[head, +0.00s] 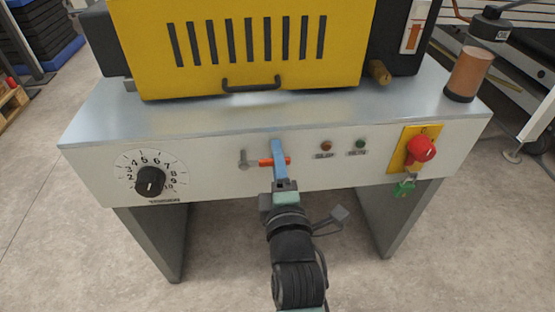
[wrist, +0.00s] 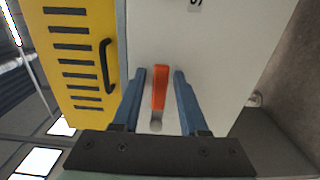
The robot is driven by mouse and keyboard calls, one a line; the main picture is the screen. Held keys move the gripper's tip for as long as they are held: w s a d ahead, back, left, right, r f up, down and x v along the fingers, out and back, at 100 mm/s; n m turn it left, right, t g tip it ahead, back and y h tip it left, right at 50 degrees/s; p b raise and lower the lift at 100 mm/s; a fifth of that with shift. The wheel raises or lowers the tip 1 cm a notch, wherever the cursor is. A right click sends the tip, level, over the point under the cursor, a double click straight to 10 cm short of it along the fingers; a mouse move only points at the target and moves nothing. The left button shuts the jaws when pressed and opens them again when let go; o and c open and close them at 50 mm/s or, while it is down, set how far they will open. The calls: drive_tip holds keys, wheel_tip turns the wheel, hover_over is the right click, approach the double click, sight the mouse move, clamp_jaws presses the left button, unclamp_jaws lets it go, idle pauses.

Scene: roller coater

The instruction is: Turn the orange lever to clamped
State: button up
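The orange lever (head: 265,162) is on the front panel of the machine. In the head view it lies about level, with its grey pivot (head: 243,160) at the left and its orange end pointing right. My gripper (head: 278,160) is at the panel, over the lever's right part, and partly hides it. In the wrist view the lever (wrist: 160,88) lies between the two blue fingers of my gripper (wrist: 166,72), with a gap on each side. The gripper is open. No marking for clamped can be read.
A black numbered dial (head: 150,181) is at the panel's left. Two small indicator lamps (head: 326,146) sit right of the lever. A red switch on a yellow plate (head: 421,149) is further right. A yellow cover with a black handle (head: 251,84) stands above. A brown cylinder (head: 468,73) stands on the top.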

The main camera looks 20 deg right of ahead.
clamp_jaws()
idle(1.2)
